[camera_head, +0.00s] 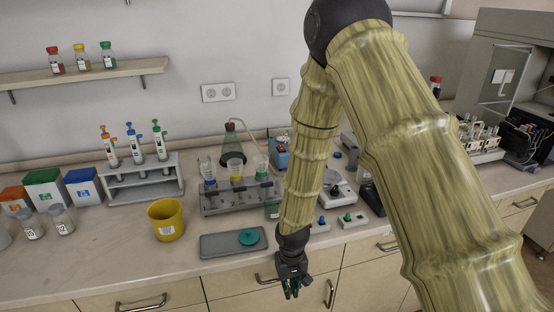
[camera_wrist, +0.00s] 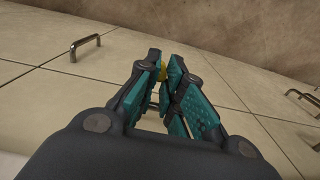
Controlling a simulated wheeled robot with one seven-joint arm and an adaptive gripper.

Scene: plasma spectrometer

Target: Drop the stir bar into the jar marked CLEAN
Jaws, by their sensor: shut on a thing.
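My gripper (camera_head: 291,288) hangs low in front of the drawer fronts, below and off the bench's front edge. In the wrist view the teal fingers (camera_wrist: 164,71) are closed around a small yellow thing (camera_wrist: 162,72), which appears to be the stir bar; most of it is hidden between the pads. Two clear jars with white labels (camera_head: 32,224) (camera_head: 62,219) stand at the left of the bench. Another small jar (camera_head: 272,209) stands beside my forearm, partly covered by it. The labels are too small to read, so I cannot tell which jar says CLEAN.
Drawer handles (camera_head: 141,303) stick out below. My arm covers much of the right side.

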